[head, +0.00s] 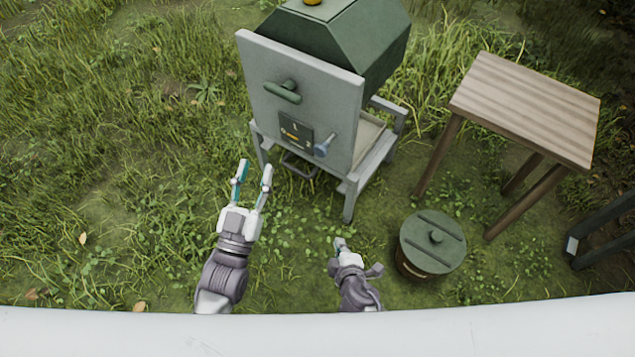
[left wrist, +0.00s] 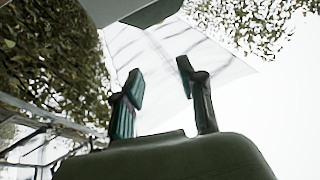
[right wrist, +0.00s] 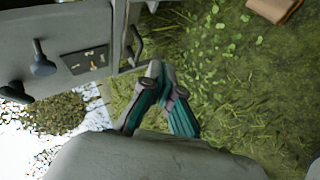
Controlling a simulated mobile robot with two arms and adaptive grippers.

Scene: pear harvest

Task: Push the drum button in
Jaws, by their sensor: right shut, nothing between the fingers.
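The drum machine has a green drum housing (head: 372,45) behind a grey front panel (head: 335,100). The panel carries a green handle (head: 282,92), a dark marked plate (head: 295,133) and a blue-grey knob (head: 323,148). I cannot tell for sure which part is the drum button. The right wrist view shows the knob (right wrist: 42,65) and the plate (right wrist: 88,60) beyond my fingers. My left gripper (head: 253,168) is open and empty, in front of the panel's lower left. My right gripper (head: 339,243) is shut and empty, low in front of the machine, apart from the panel.
A wooden table (head: 528,105) stands right of the machine. A round lidded bin (head: 432,245) stands on the grass close to the right of my right gripper. Grass on the left is free. The left wrist view shows mostly foliage (left wrist: 55,60) and bright sky.

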